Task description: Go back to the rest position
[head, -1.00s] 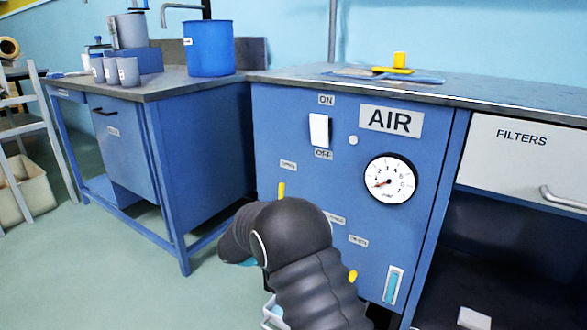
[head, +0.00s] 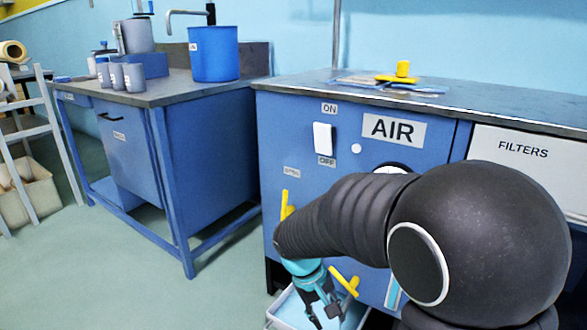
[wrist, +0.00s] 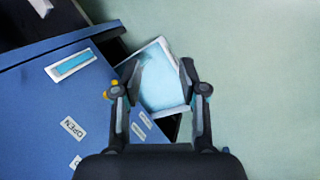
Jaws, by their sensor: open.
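My gripper (head: 322,303) hangs low in front of the blue AIR cabinet (head: 285,130), pointing down. In the wrist view my gripper (wrist: 159,85) has its two fingers apart, with nothing between them. Below the fingers is a white tray (wrist: 163,42) with a pale blue inside, on the floor beside the cabinet. The tray also shows in the head view (head: 284,312), partly hidden by my gripper. My dark arm covers most of the gauge and the lower right of the cabinet front.
Yellow handles (head: 284,207) stick out of the cabinet front near my arm. A white switch (head: 322,139) is set between ON and OFF labels. A blue bench (head: 205,155) with a blue bucket (head: 214,55) stands at left. Green floor (head: 110,270) is free at left.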

